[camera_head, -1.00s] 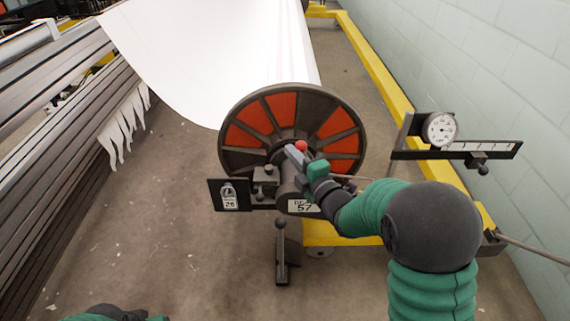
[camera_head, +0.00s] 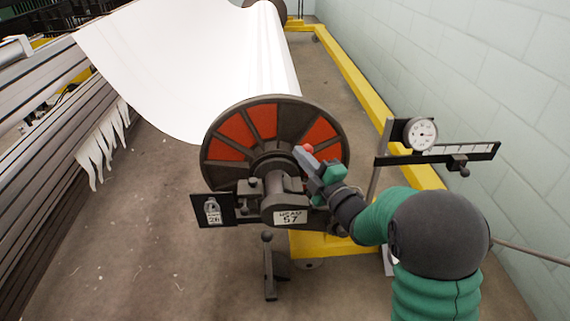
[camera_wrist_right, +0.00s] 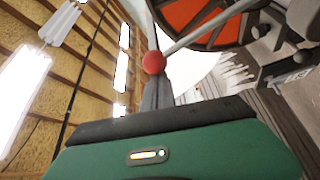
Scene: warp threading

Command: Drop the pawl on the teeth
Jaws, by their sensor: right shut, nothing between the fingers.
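A red ball knob (camera_head: 305,149) shows at the tip of my right gripper (camera_head: 312,163), in front of the disc and just right of its hub. In the right wrist view the knob (camera_wrist_right: 154,62) is on a thin pale rod (camera_wrist_right: 205,27) running to the upper right, probably the pawl's handle. My right gripper (camera_wrist_right: 157,88) is shut, with its fingertips at or just behind the knob and nothing between them; I cannot tell whether they touch. The pawl's tip and the teeth cannot be made out near the dark hub (camera_head: 283,187). My left gripper is out of view.
The beam disc (camera_head: 232,133) has orange-red panels, with white cloth (camera_head: 200,65) behind it. A dial gauge (camera_head: 421,133) and scale bar (camera_head: 480,151) stand at right. A black lever (camera_head: 269,270) stands below the hub. Yellow rails (camera_head: 370,90) run along the wall.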

